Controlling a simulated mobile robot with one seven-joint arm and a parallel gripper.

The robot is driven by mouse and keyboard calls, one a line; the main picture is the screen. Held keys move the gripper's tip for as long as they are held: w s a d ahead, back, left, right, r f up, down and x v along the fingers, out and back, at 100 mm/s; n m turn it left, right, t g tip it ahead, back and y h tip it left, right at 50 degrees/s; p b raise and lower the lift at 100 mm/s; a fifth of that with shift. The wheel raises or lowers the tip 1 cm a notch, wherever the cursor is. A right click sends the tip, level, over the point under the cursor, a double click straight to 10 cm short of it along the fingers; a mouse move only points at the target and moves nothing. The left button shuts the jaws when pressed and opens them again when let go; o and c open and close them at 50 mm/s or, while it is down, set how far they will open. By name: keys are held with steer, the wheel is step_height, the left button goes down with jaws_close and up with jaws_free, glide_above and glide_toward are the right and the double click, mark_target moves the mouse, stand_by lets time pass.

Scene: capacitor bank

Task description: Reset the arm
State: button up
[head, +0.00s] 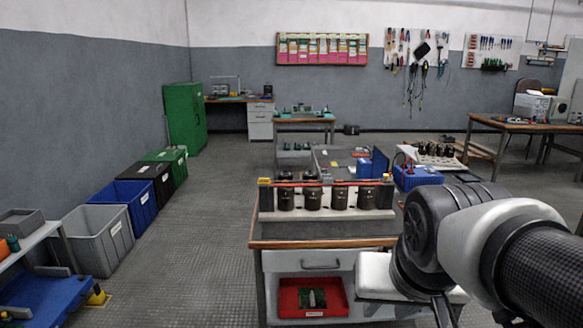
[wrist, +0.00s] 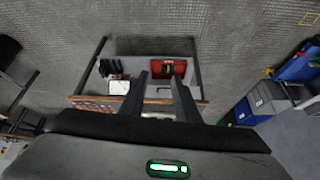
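My arm comes in from the right of the head view, in front of the workbench. My gripper (wrist: 159,82) shows in the wrist view with its two dark fingers apart and nothing between them. In the head view the hand is at the lower right, with its fingers largely cut off by the bottom edge. The capacitor bank (head: 312,198), several dark cylinders in a row with a red bar along the top, stands on the workbench (head: 270,243) to the left of my arm.
A red tray (head: 285,297) with a green board sits on a shelf under the workbench; it also shows in the wrist view (wrist: 180,66). A blue case (head: 418,177) stands behind my arm. Bins (head: 98,240) line the left wall. The floor between is clear.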

steer(key=s+r+n+p, duration=0.1)
steer(key=s+r+p, duration=0.2)
steer(key=s, duration=0.2)
step_height(320, 180, up, 25)
steer(key=p, duration=2.5)
steer(key=shift+w+a, duration=0.15)
steer(key=shift+a, duration=0.05)
